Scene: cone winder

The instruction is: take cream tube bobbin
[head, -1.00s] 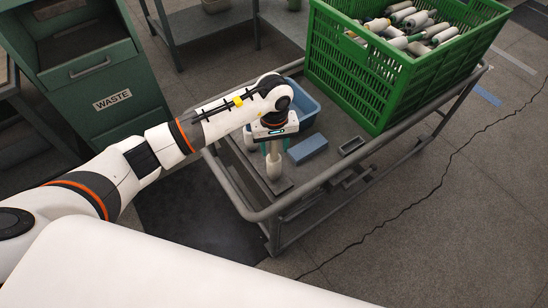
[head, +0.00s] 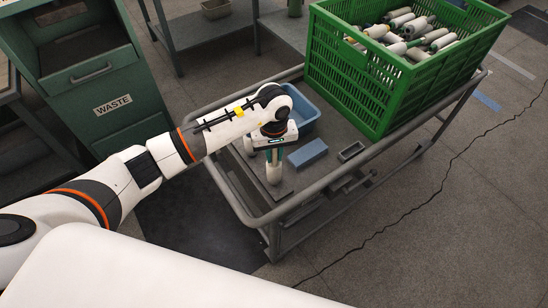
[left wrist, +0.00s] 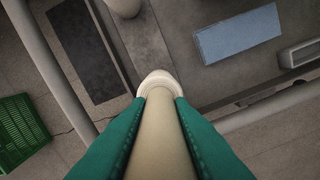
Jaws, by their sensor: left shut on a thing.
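My left gripper (head: 274,164) points down over the near left part of the trolley, with its teal fingers on both sides of a cream tube bobbin (head: 273,175). In the left wrist view the cream tube (left wrist: 160,140) runs between the fingers, with a paler rounded end showing past the fingertips. The gripper is shut on this bobbin, which looks upright. I cannot tell whether its lower end touches the trolley top. My right gripper is not in view.
The trolley (head: 232,180) has a raised tube rail. A blue bin (head: 303,117), a blue block (head: 308,153) and a small grey tray (head: 351,151) are close by. A green crate (head: 350,85) of several bobbins stands behind. A green waste cabinet (head: 110,130) is left.

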